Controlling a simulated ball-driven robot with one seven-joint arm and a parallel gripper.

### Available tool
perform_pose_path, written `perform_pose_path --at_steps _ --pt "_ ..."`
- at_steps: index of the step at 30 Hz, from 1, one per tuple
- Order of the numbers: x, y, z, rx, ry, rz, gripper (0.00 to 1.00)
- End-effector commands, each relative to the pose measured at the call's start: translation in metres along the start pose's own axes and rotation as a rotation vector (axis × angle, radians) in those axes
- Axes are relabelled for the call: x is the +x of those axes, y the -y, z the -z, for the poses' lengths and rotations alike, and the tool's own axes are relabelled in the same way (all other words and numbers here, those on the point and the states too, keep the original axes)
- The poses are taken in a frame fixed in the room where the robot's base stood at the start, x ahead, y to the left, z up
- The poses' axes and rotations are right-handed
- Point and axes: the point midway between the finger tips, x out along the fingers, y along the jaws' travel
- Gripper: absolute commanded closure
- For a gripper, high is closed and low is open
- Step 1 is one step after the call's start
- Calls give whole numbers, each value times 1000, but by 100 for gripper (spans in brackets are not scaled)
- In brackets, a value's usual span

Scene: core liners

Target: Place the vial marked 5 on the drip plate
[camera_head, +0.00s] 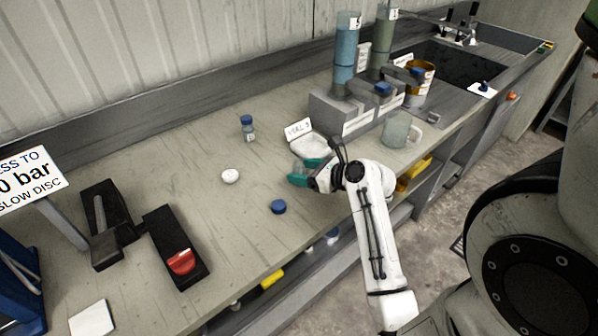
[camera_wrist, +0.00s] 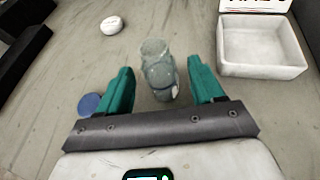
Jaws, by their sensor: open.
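My gripper (camera_head: 305,175) is low over the bench, with its two green fingers apart in the wrist view (camera_wrist: 158,85). A clear glass vial (camera_wrist: 157,70) without a visible cap lies in the gap between the fingers, with space on both sides. It has a pale label whose mark I cannot read. A blue-capped vial (camera_head: 247,129) stands farther back on the bench; its number is unreadable. A white open tray (camera_head: 310,146) with a lettered card (camera_head: 298,129) is beside my gripper, right of it in the wrist view (camera_wrist: 262,68). I cannot tell which piece is the drip plate.
A white round piece (camera_head: 230,176) and a blue disc (camera_head: 278,207) lie on the bench near my gripper. A black device with a red knob (camera_head: 181,261) and a white square (camera_head: 91,318) are at left. A grey column stand (camera_head: 345,118), a glass beaker (camera_head: 396,132) and a sink are at right.

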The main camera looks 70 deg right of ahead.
Motion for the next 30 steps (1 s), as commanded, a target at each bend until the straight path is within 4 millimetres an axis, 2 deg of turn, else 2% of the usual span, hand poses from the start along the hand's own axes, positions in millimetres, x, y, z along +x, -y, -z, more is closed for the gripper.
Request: perform_pose_path --at_steps 3,7,16,30 --pt "18 0 -7 0 1 -2 33" --pt "32 0 -4 0 -1 0 33" --pt "37 0 -4 -1 0 0 33" --pt "37 0 -4 -1 0 0 78"
